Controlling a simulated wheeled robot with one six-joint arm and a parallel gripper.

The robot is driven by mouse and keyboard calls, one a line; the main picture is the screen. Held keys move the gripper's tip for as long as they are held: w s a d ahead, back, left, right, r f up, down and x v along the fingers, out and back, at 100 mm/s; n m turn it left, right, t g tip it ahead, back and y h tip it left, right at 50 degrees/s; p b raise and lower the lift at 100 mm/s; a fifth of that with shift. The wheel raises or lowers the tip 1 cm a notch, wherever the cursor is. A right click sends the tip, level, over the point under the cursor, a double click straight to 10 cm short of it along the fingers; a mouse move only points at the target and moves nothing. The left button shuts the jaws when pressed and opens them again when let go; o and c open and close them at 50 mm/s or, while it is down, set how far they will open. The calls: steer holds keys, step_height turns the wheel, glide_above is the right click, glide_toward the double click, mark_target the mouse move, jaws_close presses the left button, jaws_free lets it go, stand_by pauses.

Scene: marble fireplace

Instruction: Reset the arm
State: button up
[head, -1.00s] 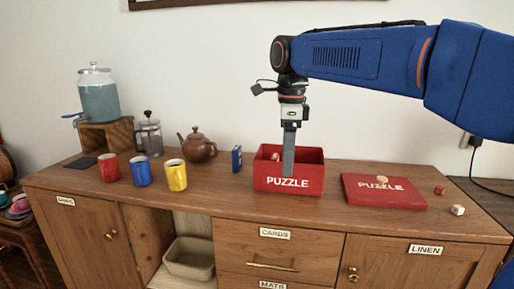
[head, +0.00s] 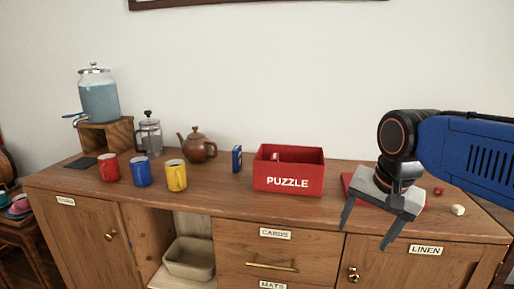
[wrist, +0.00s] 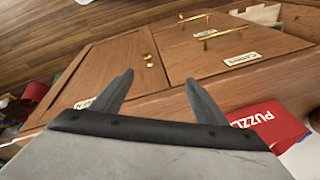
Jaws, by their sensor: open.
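My gripper (head: 366,228) is open in the head view, its two dark fingers spread wide and pointing down at the front right of the sideboard (head: 330,215). Nothing is between the fingers. In the wrist view, the fingers (wrist: 157,92) also stand apart, with the sideboard's front behind them. My arm comes in from the right edge of the head view. The gripper hides most of the red puzzle lid (head: 348,183).
The red puzzle box (head: 288,183) stands open left of my gripper. Further left are a blue card box (head: 237,159), teapot (head: 201,149), yellow mug (head: 176,176), blue mug (head: 141,172) and red mug (head: 109,168). A white die (head: 458,210) lies right.

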steer(key=s+d+f+n, duration=0.2)
steer(key=s+f+n, duration=0.1)
steer(key=s+f, duration=0.1)
steer(key=s+d+f+n+t, duration=0.1)
steer(key=s+d+f+n, duration=0.1)
steer(key=s+f+n, duration=0.2)
step_height(320, 180, down, 3)
steer(key=shift+s+d+t, duration=0.3)
steer(key=shift+s+d, duration=0.1)
steer(key=shift+s, duration=0.35)
